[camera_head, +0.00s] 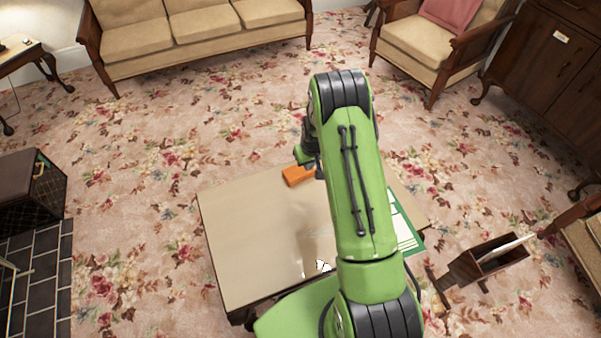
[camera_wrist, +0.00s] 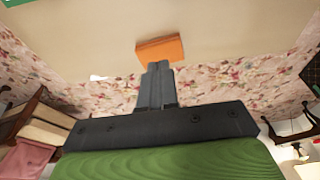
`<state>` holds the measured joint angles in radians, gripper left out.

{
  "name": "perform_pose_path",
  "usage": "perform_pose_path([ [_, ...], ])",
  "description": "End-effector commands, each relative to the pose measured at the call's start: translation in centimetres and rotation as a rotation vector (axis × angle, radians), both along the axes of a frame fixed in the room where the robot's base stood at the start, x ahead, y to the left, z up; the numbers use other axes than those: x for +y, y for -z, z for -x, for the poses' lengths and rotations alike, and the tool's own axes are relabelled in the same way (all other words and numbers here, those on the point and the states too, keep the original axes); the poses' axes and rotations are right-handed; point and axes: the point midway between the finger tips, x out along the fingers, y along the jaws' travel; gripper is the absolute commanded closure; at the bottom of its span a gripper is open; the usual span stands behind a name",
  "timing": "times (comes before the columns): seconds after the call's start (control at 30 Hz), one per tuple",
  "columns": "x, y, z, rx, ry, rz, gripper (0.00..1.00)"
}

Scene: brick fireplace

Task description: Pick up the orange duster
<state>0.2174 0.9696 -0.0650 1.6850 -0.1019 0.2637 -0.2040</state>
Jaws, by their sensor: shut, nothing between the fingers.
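The orange duster (camera_head: 297,176) is a small block lying near the far edge of the low table (camera_head: 240,230) in the head view. The duster also shows in the wrist view (camera_wrist: 160,48), just beyond my fingertips. My gripper (camera_wrist: 158,68) is shut and empty, its dark fingers side by side and pointing at the duster's near side. I cannot tell whether the fingertips touch it. In the head view my green arm hides most of the gripper and the right part of the table.
A green and white sheet (camera_head: 404,225) lies at the table's right side. A small white object (camera_head: 323,266) is near the front. A wooden box (camera_head: 487,262) stands right of the table. A sofa (camera_head: 170,35) and armchair (camera_head: 425,40) stand at the back, with open carpet between.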

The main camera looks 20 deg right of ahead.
Motion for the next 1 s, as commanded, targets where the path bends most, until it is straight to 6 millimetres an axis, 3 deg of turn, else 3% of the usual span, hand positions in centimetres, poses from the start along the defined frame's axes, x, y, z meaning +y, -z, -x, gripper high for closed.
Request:
perform_pose_path([
  [0.03, -0.6, 5.0, 0.5, 0.025, 0.002, -0.004, 1.00],
  [0.1, -1.1, 9.5, 1.0, 0.040, 0.000, -0.005, 1.00],
  [0.23, -1.6, 14.0, 1.9, 0.051, -0.003, -0.009, 1.00],
  [0.37, -1.7, 14.7, 1.4, 0.050, -0.004, -0.008, 1.00],
  [0.7, -1.6, 14.9, -5.0, 0.051, -0.005, -0.008, 1.00],
  [1.0, -1.6, 14.9, -9.3, 0.054, -0.005, -0.009, 1.00],
])
